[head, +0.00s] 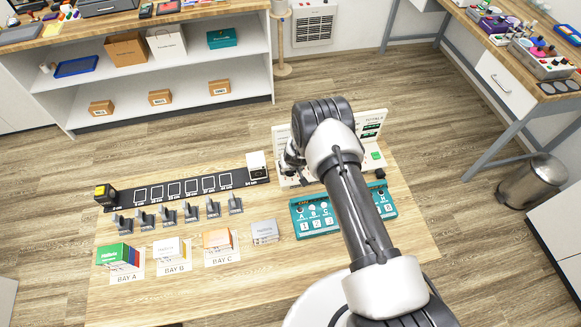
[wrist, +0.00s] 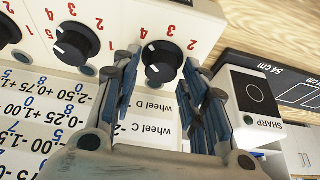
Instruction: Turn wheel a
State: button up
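A white upright panel (head: 372,127) stands at the back right of the table, mostly hidden by my arm in the head view. In the wrist view the panel (wrist: 95,25) appears upside down. It carries black knobs with red numbers around them. One knob (wrist: 163,62) lies between the fingertips of my gripper (wrist: 160,75); other knobs (wrist: 76,45) are to the left. My gripper is open, a finger on either side; I cannot tell if they touch the knob. "Wheel D" and "wheel C" labels are readable; no wheel A label is readable, so I cannot tell which knob is wheel A.
A white box marked SHARP (wrist: 252,100) stands close to my right finger. It ends a dark strip (head: 185,190) on the table. A teal box (head: 310,226) stands in front of the panel. Small stands (head: 190,212) and card stacks (head: 118,256) fill the left.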

jog(key=shift+o, duration=0.5)
jog(key=shift+s, duration=0.1)
jog(key=v, duration=1.2)
notch_tip(320, 180, up, 13)
jog(key=d+b, duration=0.3)
jog(key=b, duration=0.1)
jog(key=s+d+r+m+b, duration=0.1)
jog(key=s+d+r+b, duration=0.3)
jog(key=s+r, duration=0.6)
jog(key=s+d+r+b, duration=0.1)
jog(key=s+b, duration=0.1)
jog(key=s, duration=0.6)
jog(key=s+d+r+b, duration=0.1)
jog(key=s+d+b, duration=0.1)
jog(key=s, duration=0.5)
jog(key=s+d+r+m+b, duration=0.1)
jog(key=s+d+r+b, duration=0.1)
jog(key=s, duration=0.6)
jog(key=shift+s+h+b, duration=0.3)
jog(key=shift+h, duration=0.1)
